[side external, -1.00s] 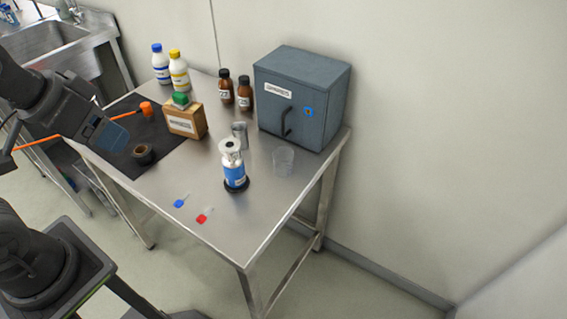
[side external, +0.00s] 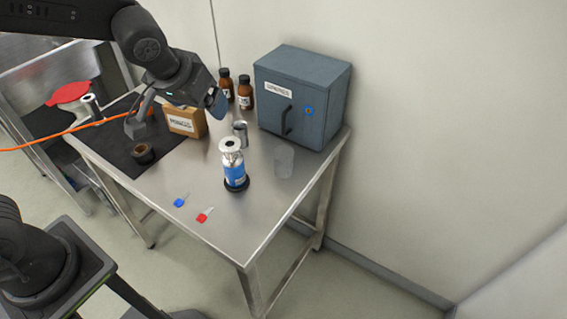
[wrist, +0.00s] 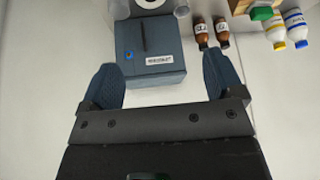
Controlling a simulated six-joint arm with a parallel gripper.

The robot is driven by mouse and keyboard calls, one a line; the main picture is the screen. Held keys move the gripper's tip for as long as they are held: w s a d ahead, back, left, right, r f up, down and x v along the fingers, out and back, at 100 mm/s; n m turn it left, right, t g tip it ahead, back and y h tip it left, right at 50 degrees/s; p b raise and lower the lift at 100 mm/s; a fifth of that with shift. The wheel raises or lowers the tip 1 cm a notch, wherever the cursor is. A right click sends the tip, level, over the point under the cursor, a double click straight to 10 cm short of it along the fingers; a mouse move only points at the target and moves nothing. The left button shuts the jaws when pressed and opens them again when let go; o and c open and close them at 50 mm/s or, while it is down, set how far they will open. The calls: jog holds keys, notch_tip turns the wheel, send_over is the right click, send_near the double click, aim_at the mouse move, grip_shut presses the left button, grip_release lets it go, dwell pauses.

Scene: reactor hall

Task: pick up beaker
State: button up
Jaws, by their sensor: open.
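The clear beaker (side external: 284,162) stands upright on the steel table, in front of the grey-blue cabinet and to the right of the blue-and-white canister. In the wrist view, a clear rim at the top edge, left of centre, looks like the beaker (wrist: 118,8), mostly cut off. My gripper (side external: 178,113) is above the table's back left part, left of the beaker and well apart from it. In the wrist view, my gripper (wrist: 163,85) has its two blue fingers spread wide with nothing between them.
The cabinet (side external: 302,98) stands behind the beaker. The canister (side external: 235,173) and a metal cup (side external: 240,131) stand to its left. Two brown bottles (side external: 235,90) and a wooden box (side external: 185,120) are farther back. Blue and red tags (side external: 205,214) lie near the front. The table's right edge is close to the beaker.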

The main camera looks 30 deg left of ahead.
jog(key=w+d+f, duration=0.4)
jog(key=w+f, duration=0.1)
send_near(284, 157)
jog(key=shift+w+d+f, duration=0.1)
jog(key=shift+d+f, duration=0.5)
jog(key=shift+f, duration=0.3)
jog(key=shift+a+x, duration=0.2)
jog(key=shift+x, duration=2.6)
jog(key=shift+c, duration=0.5)
jog(key=c, duration=0.9)
